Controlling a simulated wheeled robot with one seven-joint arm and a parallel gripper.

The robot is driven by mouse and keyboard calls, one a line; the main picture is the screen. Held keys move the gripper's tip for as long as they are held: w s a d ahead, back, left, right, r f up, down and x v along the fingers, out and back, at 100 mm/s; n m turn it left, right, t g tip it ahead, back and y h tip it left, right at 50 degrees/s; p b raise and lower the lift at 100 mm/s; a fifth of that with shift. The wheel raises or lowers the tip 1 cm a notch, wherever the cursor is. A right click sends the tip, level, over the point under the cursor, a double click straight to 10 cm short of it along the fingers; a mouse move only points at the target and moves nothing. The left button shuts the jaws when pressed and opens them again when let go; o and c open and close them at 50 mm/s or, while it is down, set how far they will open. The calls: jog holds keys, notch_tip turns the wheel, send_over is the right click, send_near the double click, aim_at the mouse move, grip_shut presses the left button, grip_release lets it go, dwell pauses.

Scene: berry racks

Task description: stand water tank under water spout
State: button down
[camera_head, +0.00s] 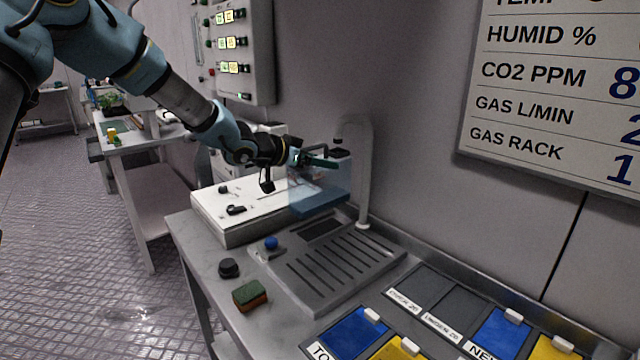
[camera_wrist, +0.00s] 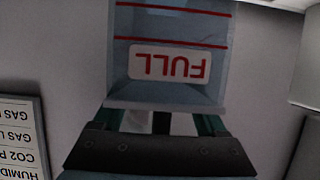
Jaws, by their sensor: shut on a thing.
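The water tank (camera_head: 317,194) is a clear bluish box. My gripper (camera_head: 318,160) is shut on its upper part and holds it over the right end of the white box, just left of the spout. In the wrist view the tank (camera_wrist: 170,25) shows a FULL label, upside down, and red lines, with the gripper (camera_wrist: 163,125) at its near edge. The water spout (camera_head: 361,175) is a grey curved post at the back of the slotted drip tray (camera_head: 335,262). The tray is bare. The tank's underside contact is unclear.
A white box (camera_head: 236,219) with black knobs stands left of the tray. A blue button (camera_head: 271,243), a black knob (camera_head: 229,267) and a green-brown sponge (camera_head: 250,295) are at the front. Blue and yellow labelled bins (camera_head: 356,334) lie to the right. A wall board (camera_head: 555,90) hangs behind.

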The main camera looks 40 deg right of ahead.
aim_at(319, 186)
notch_tip(319, 186, down, 6)
jog(key=shift+a+f, duration=0.15)
jog(key=shift+f, duration=0.05)
jog(key=shift+d+p, duration=0.2)
jog(key=shift+p, duration=0.35)
jog(key=shift+f, duration=0.25)
grip_release()
jog(key=shift+a, duration=0.15)
